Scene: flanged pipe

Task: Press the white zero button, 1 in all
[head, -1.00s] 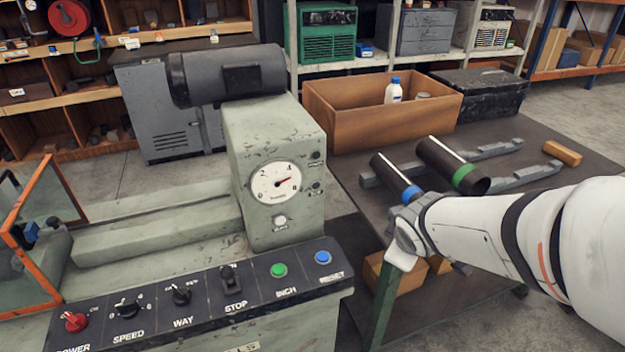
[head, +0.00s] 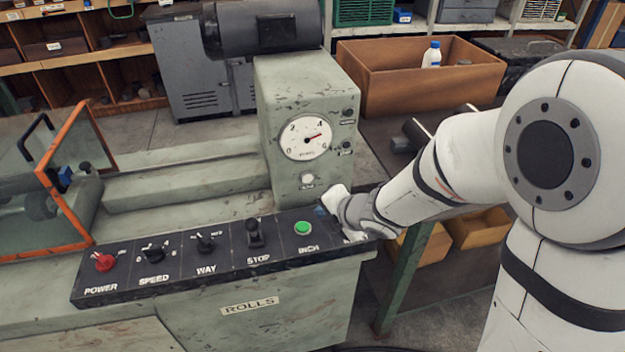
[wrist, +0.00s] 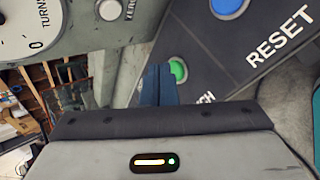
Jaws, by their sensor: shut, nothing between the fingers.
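The white zero button (head: 307,177) is a small round knob on the pale green post, just below the dial (head: 306,138). It also shows at the top of the wrist view (wrist: 109,10), beside its "ZERO" label. My gripper (wrist: 160,70) is shut and empty, its dark blue fingers together. In the wrist view the fingertips lie below and to the right of the white button, apart from it, and partly overlap the green button. In the head view my wrist is to the right of the white button, over the panel's right end; the fingers are hard to make out there.
The control panel holds a green INCH button (head: 303,228), a STOP lever (head: 255,233), two dark knobs and a red POWER knob (head: 104,262). The blue RESET button (wrist: 228,6) shows in the wrist view. An orange-framed guard (head: 62,195) stands left. A brown box (head: 420,80) stands behind.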

